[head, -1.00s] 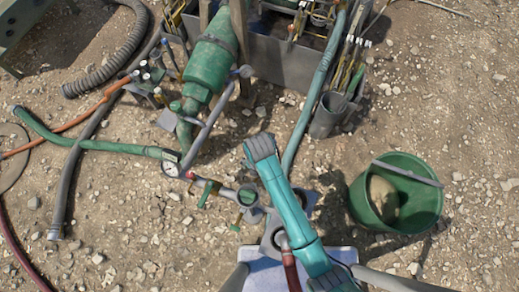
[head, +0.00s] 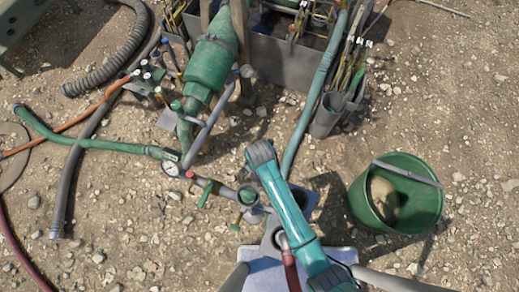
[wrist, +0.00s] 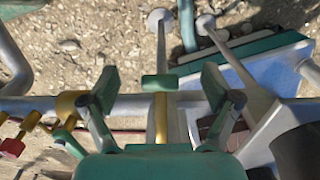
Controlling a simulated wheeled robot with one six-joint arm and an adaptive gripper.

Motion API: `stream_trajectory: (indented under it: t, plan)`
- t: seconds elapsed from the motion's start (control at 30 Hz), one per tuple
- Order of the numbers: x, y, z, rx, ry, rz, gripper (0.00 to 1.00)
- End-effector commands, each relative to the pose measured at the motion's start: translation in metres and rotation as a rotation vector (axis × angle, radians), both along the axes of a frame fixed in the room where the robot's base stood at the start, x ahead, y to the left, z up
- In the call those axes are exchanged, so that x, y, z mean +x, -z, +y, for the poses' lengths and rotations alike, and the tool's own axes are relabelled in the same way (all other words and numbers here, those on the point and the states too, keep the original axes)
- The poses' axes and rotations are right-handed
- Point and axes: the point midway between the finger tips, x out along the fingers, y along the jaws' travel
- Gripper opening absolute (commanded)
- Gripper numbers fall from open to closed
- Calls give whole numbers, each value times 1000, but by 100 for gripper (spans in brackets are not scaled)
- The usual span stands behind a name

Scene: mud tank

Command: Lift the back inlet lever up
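In the wrist view my gripper (wrist: 158,88) is open, with one green finger on each side of a small green handle (wrist: 160,82) on a yellow stem. The handle sits between the fingers, with a gap on both sides. Behind it, a horizontal grey pipe (wrist: 137,106) runs across. Two grey rods with round ends (wrist: 158,20) (wrist: 206,22) stand beyond the fingers. I cannot tell which part is the back inlet lever.
A green bucket (head: 362,205) stands right of my arm. In the wrist view a blue-edged metal box (wrist: 275,70) is close to the right finger.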

Motion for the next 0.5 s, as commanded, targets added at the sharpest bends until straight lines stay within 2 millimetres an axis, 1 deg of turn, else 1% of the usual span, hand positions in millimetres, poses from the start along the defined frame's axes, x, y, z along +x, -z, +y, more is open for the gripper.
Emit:
stream_trajectory:
  t: [0.03, 0.23, 0.27, 0.5]
  plan:
    - [0, 0, 0, 0, 0, 0, 65]
    - [0, 0, 0, 0, 0, 0, 15]
    - [0, 0, 0, 0, 0, 0, 12]
    - [0, -1, 0, 0, 0, 0, 12]
